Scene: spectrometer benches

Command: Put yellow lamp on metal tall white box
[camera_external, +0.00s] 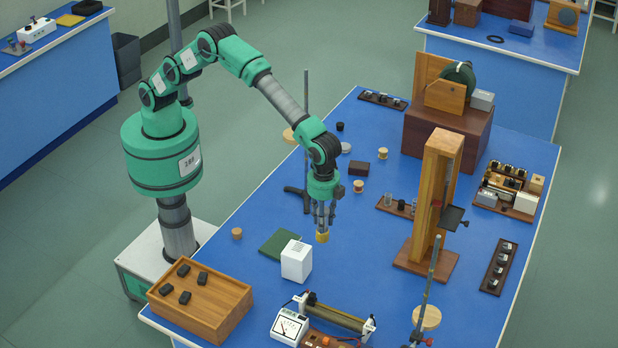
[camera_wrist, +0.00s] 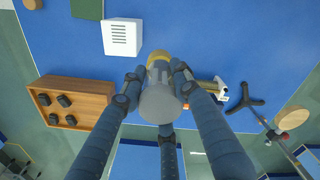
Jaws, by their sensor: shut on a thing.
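The yellow lamp (camera_external: 322,237) is held in my gripper (camera_external: 322,222), its yellow end pointing down. In the wrist view the lamp (camera_wrist: 160,103) shows a grey body and a yellow end between the fingers of my gripper (camera_wrist: 157,82). The fingers are shut on it. The tall white box (camera_external: 296,264) stands upright on the blue bench, just left of and nearer the camera than the lamp. The white box also shows in the wrist view (camera_wrist: 122,38), apart from the lamp, with dark lines on one face. Nothing rests on its top.
A green mat (camera_external: 273,245) lies beside the white box. A wooden tray with black pieces (camera_external: 225,316), a meter (camera_external: 289,326) and a coil rheostat (camera_external: 338,315) stand near the front. A tall wooden stand (camera_external: 438,190) rises on the right. A thin metal rod stand (camera_external: 306,130) is behind my gripper.

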